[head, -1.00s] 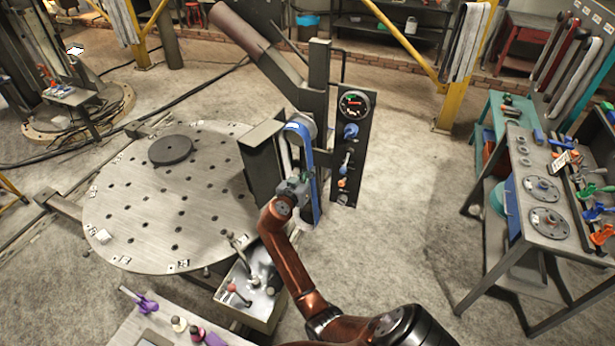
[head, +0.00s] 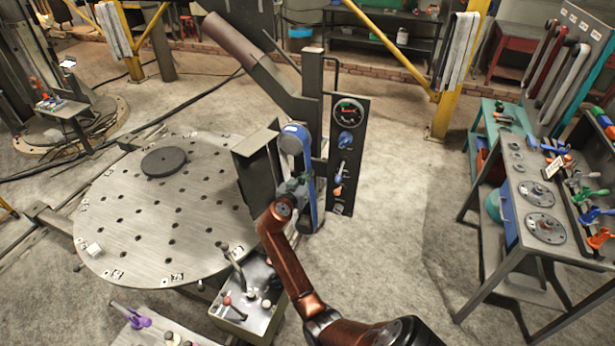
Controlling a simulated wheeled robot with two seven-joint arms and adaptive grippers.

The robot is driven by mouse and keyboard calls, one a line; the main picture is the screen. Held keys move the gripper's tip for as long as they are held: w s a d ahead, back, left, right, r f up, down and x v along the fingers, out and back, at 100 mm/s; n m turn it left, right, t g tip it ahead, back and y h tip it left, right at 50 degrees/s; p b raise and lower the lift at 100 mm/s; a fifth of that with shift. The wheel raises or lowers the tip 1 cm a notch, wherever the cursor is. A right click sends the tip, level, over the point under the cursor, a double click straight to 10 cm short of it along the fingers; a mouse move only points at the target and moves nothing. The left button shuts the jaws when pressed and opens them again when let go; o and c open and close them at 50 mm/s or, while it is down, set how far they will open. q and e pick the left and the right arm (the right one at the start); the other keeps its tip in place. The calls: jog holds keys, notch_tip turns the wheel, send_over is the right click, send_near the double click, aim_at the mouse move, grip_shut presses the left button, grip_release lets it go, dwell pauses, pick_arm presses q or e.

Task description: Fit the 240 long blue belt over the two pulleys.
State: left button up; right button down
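The blue belt (head: 311,172) hangs on the machine column. Its top passes around the upper pulley (head: 291,143), and a white label shows on it there. The lower pulley is hidden behind the gripper and arm. My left gripper is out of view.
A gauge panel (head: 347,160) with knobs stands just right of the belt. A dark metal guard (head: 256,172) stands left of it. A control box (head: 247,300) with levers is below. A round perforated table (head: 130,235) lies left, and a tool bench (head: 540,245) stands right.

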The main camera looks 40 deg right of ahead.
jog(key=shift+r+b, duration=0.1)
jog(key=shift+b, duration=0.2)
dwell(0.4)
jog(key=c, duration=2.1)
grip_release()
jog(key=shift+o, duration=0.4)
jog(key=shift+o, duration=1.3)
jog(key=f+v, duration=0.1)
jog(key=v, duration=0.6)
jog(key=shift+f, duration=0.3)
jog(key=shift+s+a, duration=0.1)
